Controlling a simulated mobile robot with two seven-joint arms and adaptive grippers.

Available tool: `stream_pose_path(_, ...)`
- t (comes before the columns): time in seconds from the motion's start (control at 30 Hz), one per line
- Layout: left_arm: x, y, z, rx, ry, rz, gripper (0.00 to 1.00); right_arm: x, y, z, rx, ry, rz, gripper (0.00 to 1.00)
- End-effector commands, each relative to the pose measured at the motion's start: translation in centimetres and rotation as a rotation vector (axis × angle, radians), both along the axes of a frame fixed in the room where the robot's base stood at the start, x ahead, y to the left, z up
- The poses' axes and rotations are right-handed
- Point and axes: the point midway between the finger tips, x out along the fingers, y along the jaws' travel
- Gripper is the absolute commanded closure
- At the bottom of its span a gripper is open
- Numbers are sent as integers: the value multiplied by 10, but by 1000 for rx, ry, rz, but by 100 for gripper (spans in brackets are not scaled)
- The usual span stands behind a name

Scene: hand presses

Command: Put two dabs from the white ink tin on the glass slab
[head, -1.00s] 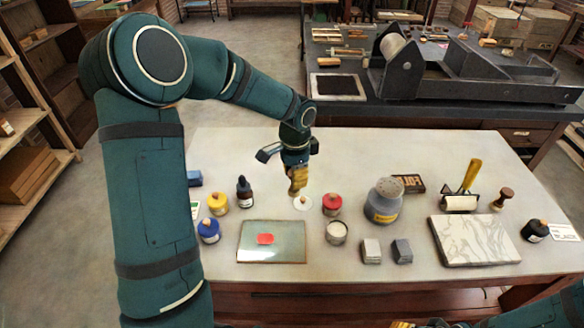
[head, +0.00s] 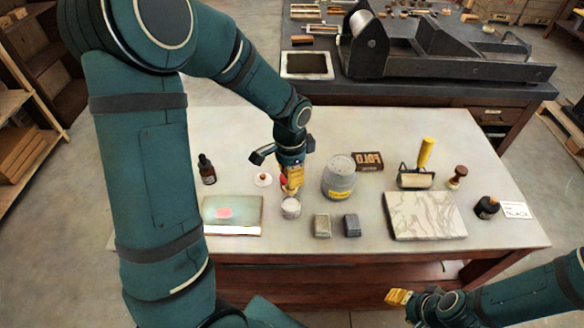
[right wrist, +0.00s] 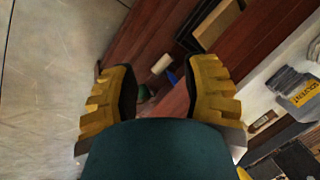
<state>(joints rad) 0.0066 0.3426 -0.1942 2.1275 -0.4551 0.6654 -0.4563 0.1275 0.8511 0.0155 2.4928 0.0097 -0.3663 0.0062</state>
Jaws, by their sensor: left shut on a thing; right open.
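The open white ink tin (head: 290,208) stands on the pale table, right of the glass slab (head: 250,203). The slab has one pinkish-red dab (head: 224,213) and a bright pale strip along its front edge. A white lid with a brown knob (head: 263,179) lies behind and left of the tin. My left gripper (head: 292,188) is low, just above and behind the tin. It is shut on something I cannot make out. A patch of red shows beside its fingers. My right gripper (head: 398,297) is open and empty in front of the table; its spread fingers also show in the right wrist view (right wrist: 162,90).
A grey solvent can (head: 339,178) stands close right of the left gripper. Two grey blocks (head: 322,225), a marble slab (head: 425,215), a roller (head: 417,178) and a dark bottle (head: 487,207) are further right. Another dark bottle (head: 207,169) stands behind the glass slab.

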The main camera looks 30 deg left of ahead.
Motion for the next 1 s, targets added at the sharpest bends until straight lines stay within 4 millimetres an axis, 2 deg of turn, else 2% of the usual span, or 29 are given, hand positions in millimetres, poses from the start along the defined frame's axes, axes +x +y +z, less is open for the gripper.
stream_pose_path(0.27,-1,0,-11,0,0,1,100,-2,1,-9,1,4,5,53)
stream_pose_path(0.73,0,0,-55,0,-1,0,100,-12,2,-43,6,26,22,53)
stream_pose_path(1.0,0,0,-60,0,-1,0,100,-14,3,-47,7,30,26,53)
